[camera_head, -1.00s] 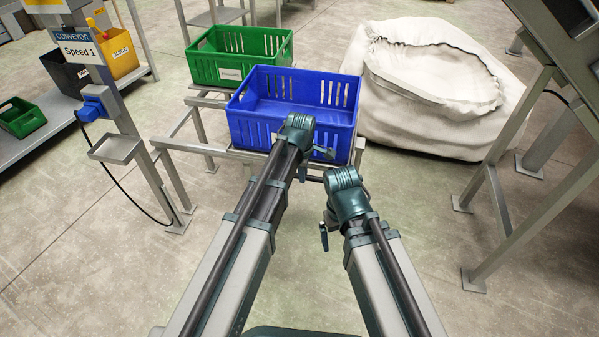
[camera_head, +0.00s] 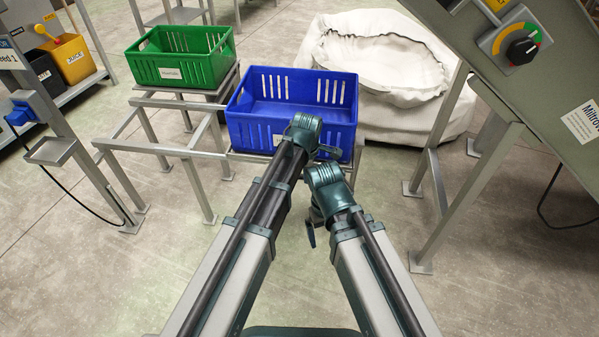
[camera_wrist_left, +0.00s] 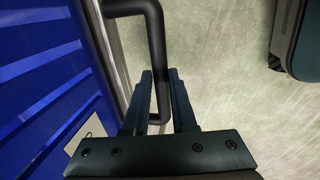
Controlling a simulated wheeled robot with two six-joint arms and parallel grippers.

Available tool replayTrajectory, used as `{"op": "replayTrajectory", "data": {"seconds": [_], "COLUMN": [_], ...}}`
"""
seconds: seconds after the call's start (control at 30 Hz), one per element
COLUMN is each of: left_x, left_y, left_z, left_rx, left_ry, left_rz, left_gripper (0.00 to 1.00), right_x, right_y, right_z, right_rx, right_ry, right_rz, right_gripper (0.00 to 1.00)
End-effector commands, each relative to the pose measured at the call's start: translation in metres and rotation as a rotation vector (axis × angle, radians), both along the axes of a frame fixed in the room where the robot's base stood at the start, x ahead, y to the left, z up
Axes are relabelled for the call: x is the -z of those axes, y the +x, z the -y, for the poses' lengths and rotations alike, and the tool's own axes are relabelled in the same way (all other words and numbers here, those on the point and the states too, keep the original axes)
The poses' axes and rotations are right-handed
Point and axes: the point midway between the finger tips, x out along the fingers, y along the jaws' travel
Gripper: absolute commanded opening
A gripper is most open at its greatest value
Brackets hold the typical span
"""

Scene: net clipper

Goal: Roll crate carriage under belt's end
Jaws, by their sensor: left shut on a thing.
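The blue slotted crate (camera_head: 291,133) sits on its low metal carriage (camera_head: 240,156) in the middle of the head view. In the left wrist view the crate's blue wall (camera_wrist_left: 45,80) fills the left side. My left gripper (camera_wrist_left: 160,78) is shut on a black bar handle (camera_wrist_left: 154,35) beside the crate; its fingers stand either side of the bar. In the head view my left gripper (camera_head: 327,152) is at the crate's front right, partly hidden by its wrist. My right gripper (camera_head: 311,234) hangs low and empty-looking; its fingers are mostly hidden. No belt surface is clearly visible.
A green crate (camera_head: 172,74) stands behind left on a metal frame (camera_head: 160,149). A large white sack (camera_head: 385,62) is behind the blue crate. A sloping grey machine (camera_head: 545,100) with a knob and legs stands right. Floor between is clear.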

Motion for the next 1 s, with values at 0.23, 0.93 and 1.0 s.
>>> {"op": "replayTrajectory", "data": {"seconds": [0.23,0.93,1.0], "left_x": [0.000,0.000,0.000], "left_y": [-0.002,-0.002,-0.002], "left_z": [0.012,0.014,0.014], "left_rx": [0.001,0.001,0.001], "left_ry": [-0.002,-0.002,-0.002], "left_rz": [-0.002,-0.001,-0.001], "left_gripper": [0.00,0.55,0.55], "right_x": [0.000,0.000,0.000], "right_y": [0.000,0.000,0.000], "right_z": [0.000,0.000,0.000], "right_rx": [0.000,0.000,0.000], "right_ry": [0.000,0.000,0.000], "right_rz": [0.000,0.000,0.000], "right_gripper": [1.00,1.00,1.00]}}
